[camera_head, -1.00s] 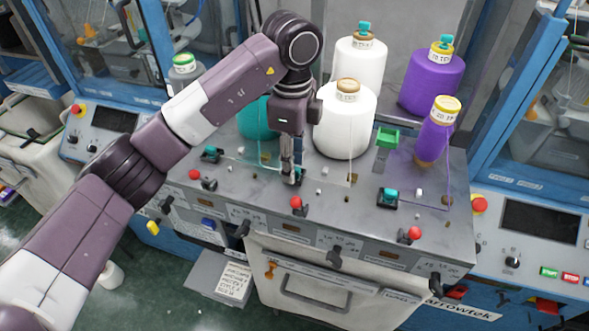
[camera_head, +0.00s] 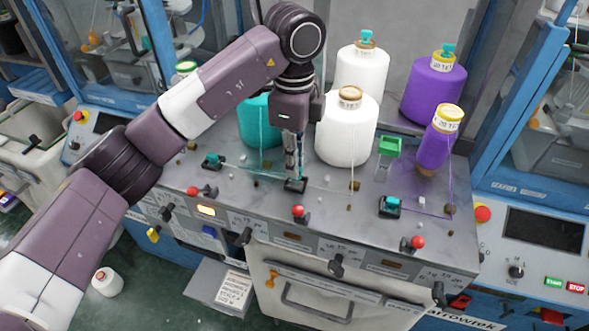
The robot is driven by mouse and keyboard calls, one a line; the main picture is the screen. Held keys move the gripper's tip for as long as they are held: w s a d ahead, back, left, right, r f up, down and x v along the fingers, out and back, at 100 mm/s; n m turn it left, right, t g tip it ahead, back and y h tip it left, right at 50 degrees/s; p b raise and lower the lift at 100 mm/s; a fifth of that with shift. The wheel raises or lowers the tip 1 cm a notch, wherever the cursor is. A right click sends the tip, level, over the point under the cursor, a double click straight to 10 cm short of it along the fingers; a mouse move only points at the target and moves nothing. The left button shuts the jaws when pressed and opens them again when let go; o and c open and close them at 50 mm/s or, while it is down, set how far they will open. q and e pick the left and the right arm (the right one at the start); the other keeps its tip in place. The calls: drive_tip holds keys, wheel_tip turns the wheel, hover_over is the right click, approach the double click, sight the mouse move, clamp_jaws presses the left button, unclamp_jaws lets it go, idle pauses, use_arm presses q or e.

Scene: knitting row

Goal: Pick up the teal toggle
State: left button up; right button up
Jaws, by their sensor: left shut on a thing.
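My left gripper (camera_head: 294,177) points down at the middle of the grey machine top. Its jaws are shut at a small dark base (camera_head: 296,186), on a teal toggle that the fingers hide almost wholly. Another teal toggle (camera_head: 212,158) sits on a dark base to the left. A third teal toggle (camera_head: 393,202) sits on a dark base to the right. Both are apart from the gripper. My right gripper is not in view.
A white yarn cone (camera_head: 346,130) and a teal cone (camera_head: 253,122) stand close behind the gripper. A purple cone (camera_head: 436,145) leans at right, near a green block (camera_head: 390,146). Red-knobbed levers (camera_head: 298,211) line the front edge. Thin yarns cross the top.

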use_arm(q)
wheel_tip(320, 180, up, 18)
drive_tip(key=b, duration=0.3)
drive_tip(key=shift+f, duration=0.1)
